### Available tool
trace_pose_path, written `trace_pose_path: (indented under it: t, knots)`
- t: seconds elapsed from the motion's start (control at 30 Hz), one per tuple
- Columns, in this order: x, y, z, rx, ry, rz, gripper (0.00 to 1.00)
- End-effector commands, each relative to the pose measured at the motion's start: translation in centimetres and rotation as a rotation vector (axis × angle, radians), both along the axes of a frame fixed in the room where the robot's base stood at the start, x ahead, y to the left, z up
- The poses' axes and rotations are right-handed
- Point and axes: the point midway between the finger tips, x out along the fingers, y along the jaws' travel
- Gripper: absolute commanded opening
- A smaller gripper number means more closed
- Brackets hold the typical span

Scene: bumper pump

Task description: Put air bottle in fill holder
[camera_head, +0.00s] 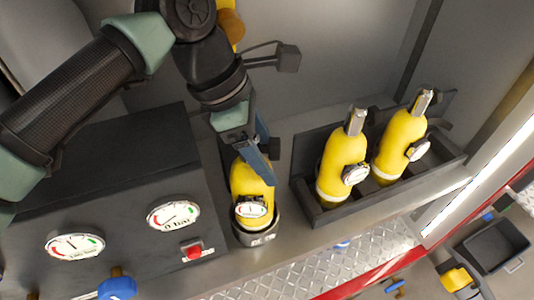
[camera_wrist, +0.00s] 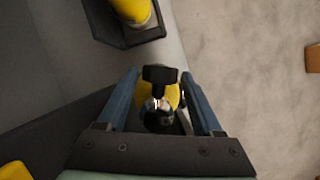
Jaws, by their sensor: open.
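A yellow air bottle (camera_head: 252,180) with a round white gauge stands in the dark round fill holder (camera_head: 258,238), beside the panel with gauges. It looks upright, with its base inside the holder's cup. My gripper (camera_head: 262,160) is above this bottle, its blue fingers by the bottle's upper end, which they hide in the head view. In the wrist view my gripper (camera_wrist: 160,80) is open, with one finger on each side of the bottle's yellow top (camera_wrist: 172,95) and black valve. A gap shows between bottle and fingers.
Two more yellow bottles (camera_head: 343,160) (camera_head: 400,140) stand in a dark rack (camera_head: 325,215) to the right. The dark gauge panel (camera_head: 120,195) with a red button is close on the left. A wall rises behind.

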Motion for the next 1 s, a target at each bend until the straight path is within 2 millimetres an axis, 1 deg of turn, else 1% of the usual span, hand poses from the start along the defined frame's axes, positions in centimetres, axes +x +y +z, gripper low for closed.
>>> trace_pose_path:
  t: [0.13, 0.2, 0.4, 0.5, 0.6, 0.7, 0.8, 1.0]
  knots:
    - [0.2, 1.4, 2.1, 0.003, -0.004, 0.006, 0.68]
    - [0.2, 3.4, 1.8, 0.001, 0.000, 0.010, 0.68]
    - [0.3, 8.1, 1.9, 0.000, 0.000, 0.008, 0.68]
    - [0.3, 10.1, 2.0, 0.000, -0.001, 0.006, 0.68]
    - [0.4, 11.5, 2.1, 0.001, -0.001, 0.005, 0.68]
    - [0.4, 12.4, 2.1, 0.001, -0.002, 0.004, 0.68]
    - [0.4, 12.9, 2.1, 0.000, -0.002, 0.002, 0.68]
    - [0.4, 13.0, 2.2, 0.001, -0.002, 0.001, 0.68]
